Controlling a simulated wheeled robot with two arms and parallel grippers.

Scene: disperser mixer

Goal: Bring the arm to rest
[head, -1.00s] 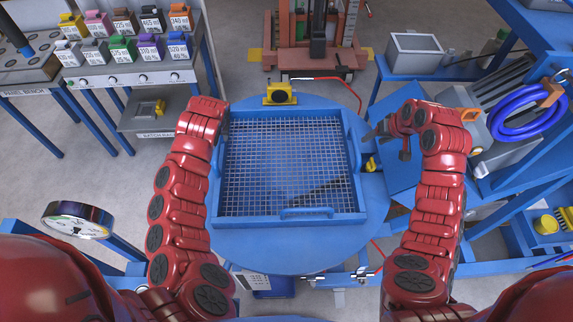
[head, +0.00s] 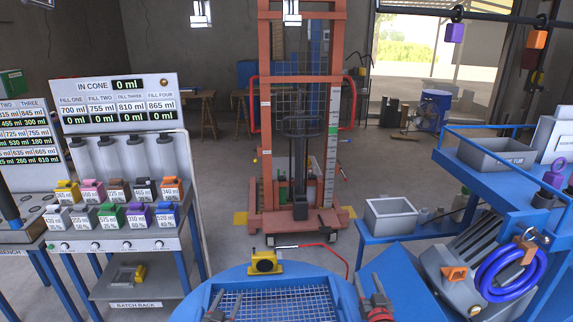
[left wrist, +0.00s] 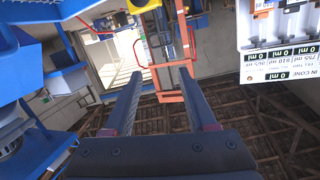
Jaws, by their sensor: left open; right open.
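The tray sits on a round blue table (head: 190,312) with a yellow device (head: 265,262) at its far edge. A filling station (head: 118,225) stands left, an orange lift frame (head: 265,130) behind. A blue bench with a coiled hose (head: 505,275) is at right.

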